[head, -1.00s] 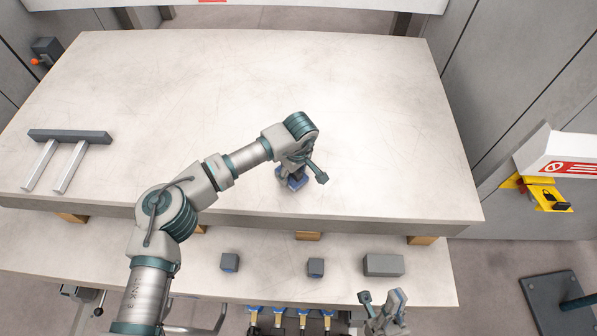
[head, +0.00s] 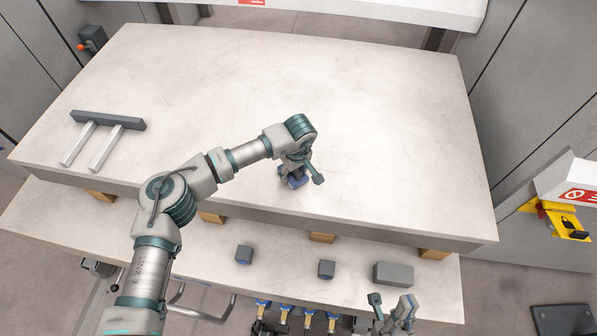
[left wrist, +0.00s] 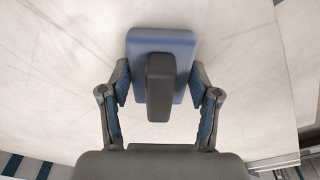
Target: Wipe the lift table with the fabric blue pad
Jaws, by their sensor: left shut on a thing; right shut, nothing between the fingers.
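The lift table (head: 380,110) is a large pale, lightly scuffed slab. The blue pad (left wrist: 182,42) has a dark grey grip block (left wrist: 160,87) on its back. In the left wrist view my left gripper (left wrist: 160,92) has its fingers on both sides of the pad and is shut on it. In the head view my left gripper (head: 294,174) is over the front middle of the table, with the pad (head: 294,182) low at the table top; contact cannot be told. My right gripper (head: 390,312) is shut and empty at the bottom, near the lower shelf's front edge.
A grey bar with two light legs (head: 107,122) lies on the table's left side. The lower shelf (head: 205,249) carries two small grey blocks (head: 244,254) (head: 326,269) and a larger one (head: 394,273). A yellow lock station (head: 563,217) is at the right. The table's back and right are clear.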

